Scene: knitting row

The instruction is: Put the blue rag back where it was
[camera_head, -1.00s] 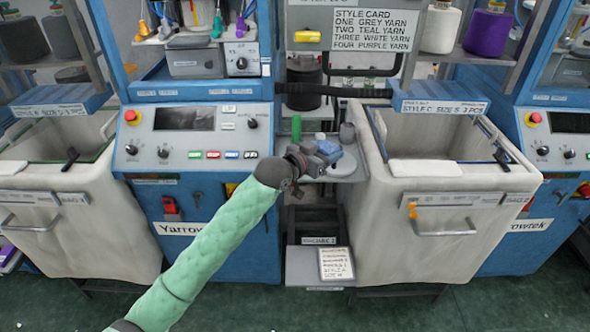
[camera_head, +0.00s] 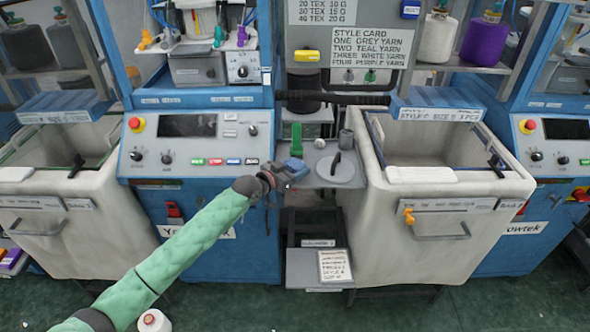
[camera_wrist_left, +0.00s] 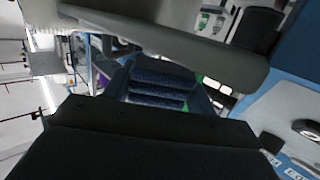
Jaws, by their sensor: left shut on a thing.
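My left gripper (camera_head: 284,174) is at the left edge of the small grey shelf (camera_head: 318,152) between the blue machine and the right-hand bin. It is shut on the blue rag (camera_head: 296,165), a small bluish patch at its tip, partly hidden by the jaws. In the left wrist view the rag (camera_wrist_left: 160,86) shows as dark blue folded layers between the dark fingers. I cannot tell whether the rag touches the shelf. My right gripper is not in view.
On the shelf are a green cylinder (camera_head: 296,138), a round grey lid (camera_head: 335,168) and a grey cup (camera_head: 346,138). A cream fabric bin (camera_head: 430,245) stands close to the right. A low tray with a card (camera_head: 334,265) is below. A black bar (camera_head: 335,99) runs above the shelf.

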